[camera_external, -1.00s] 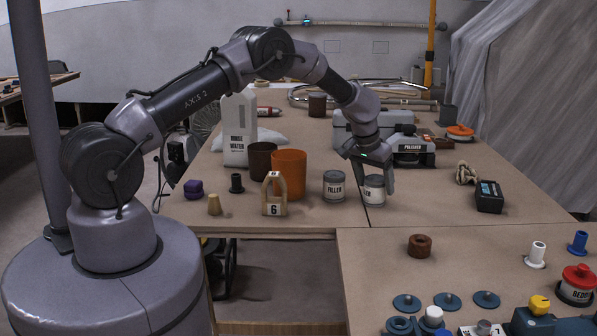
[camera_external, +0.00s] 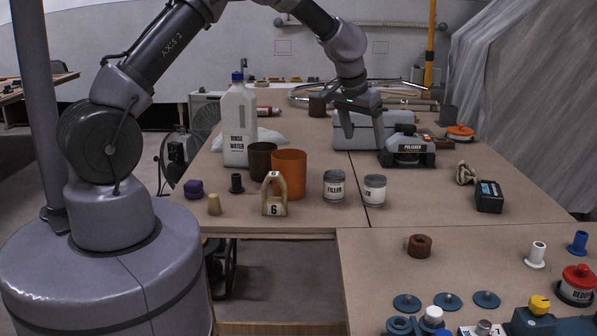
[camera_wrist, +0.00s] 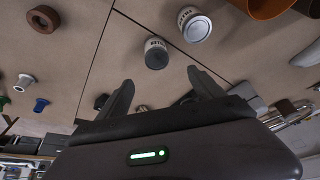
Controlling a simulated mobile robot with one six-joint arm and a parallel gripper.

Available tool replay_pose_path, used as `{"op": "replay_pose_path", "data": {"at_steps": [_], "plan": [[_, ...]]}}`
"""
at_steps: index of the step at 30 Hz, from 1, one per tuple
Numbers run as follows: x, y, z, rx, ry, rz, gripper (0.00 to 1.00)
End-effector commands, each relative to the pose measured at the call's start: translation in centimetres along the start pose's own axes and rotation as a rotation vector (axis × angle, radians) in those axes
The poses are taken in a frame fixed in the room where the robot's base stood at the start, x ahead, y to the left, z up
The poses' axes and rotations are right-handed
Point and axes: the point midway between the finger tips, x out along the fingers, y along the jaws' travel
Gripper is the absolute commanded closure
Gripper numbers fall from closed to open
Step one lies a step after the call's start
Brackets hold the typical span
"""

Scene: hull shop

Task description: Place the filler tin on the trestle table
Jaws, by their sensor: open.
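Two grey filler tins with white labels stand upright on the trestle table (camera_external: 430,208). The left filler tin (camera_external: 334,187) is beside the orange pot; the right filler tin (camera_external: 374,190) stands at the table seam, a small gap between them. In the wrist view, the right tin (camera_wrist: 156,54) is beyond the space between my fingers and the left tin (camera_wrist: 194,25) is farther up. My gripper (camera_external: 362,133) is open and empty, raised above and behind the tins, touching neither; its fingers also show in the wrist view (camera_wrist: 160,80).
An orange pot (camera_external: 290,175), a number 6 wooden block (camera_external: 274,208) and a rinse water jug (camera_external: 239,125) stand left. A polisher (camera_external: 408,148) and a grey case (camera_external: 350,137) are behind. The table right of the tins is clear up to a black device (camera_external: 489,198).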

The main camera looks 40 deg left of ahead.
Motion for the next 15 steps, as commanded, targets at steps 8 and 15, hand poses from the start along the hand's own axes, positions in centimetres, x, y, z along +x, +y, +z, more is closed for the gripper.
{"op": "replay_pose_path", "data": {"at_steps": [8, 15], "plan": [[-23.3, -5.7, 12.5, 0.242, 0.071, -0.07, 0.23], [-28.9, -8.8, 28.0, 0.416, 0.094, -0.138, 0.23]]}}
